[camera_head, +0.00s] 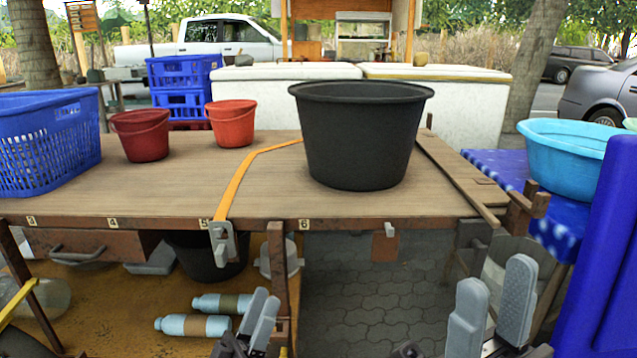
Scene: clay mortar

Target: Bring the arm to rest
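My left gripper (261,312) is low at the bottom centre-left, in front of the table and below its top. Its two grey fingers look close side by side, and from this angle I cannot tell whether they touch. No object shows in it. My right gripper (494,292) is at the bottom right, right of the table's front leg. Its two grey fingers stand upright and apart, with nothing between them. The task names no other object. Most of both arms is out of view.
A wooden table (150,198) holds a black tub (362,140), red buckets (142,136) and a blue crate (45,145). Plastic bottles (195,325) lie on the lower shelf. A blue column (605,260) and light-blue basin (565,155) are at right. Paving (370,290) lies open between the grippers.

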